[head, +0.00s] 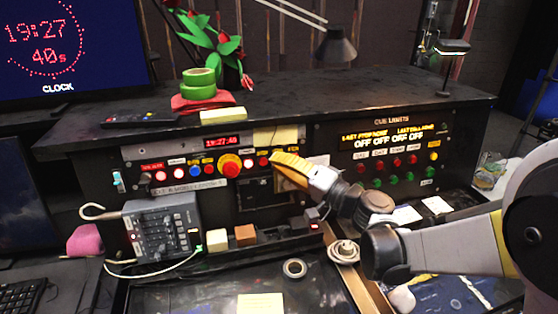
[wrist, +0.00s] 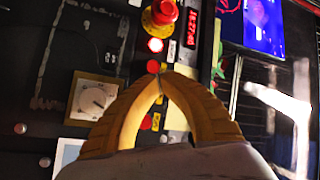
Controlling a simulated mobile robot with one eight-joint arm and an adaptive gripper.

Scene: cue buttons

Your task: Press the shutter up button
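The button panel (head: 240,198) runs across the front of the black console. Its row holds a lit white button (head: 248,163), a red button (head: 263,161) and several other coloured buttons. The labels are too small to read, so I cannot tell which is shutter up. My gripper (head: 275,156) is at the right end of this row, yellow fingers together and empty. In the wrist view, my gripper's fingertips (wrist: 161,76) meet just below a red button (wrist: 153,66). Another red button (wrist: 146,122) shows through the gap between the fingers. I cannot tell whether the tips touch the panel.
A large red emergency knob on a yellow base (head: 230,165) sits left of the fingertips. A beige dial plate (wrist: 95,97) is beside my fingers. The cue lights panel (head: 385,150) is to the right. A grey mixer (head: 160,230) stands at lower left.

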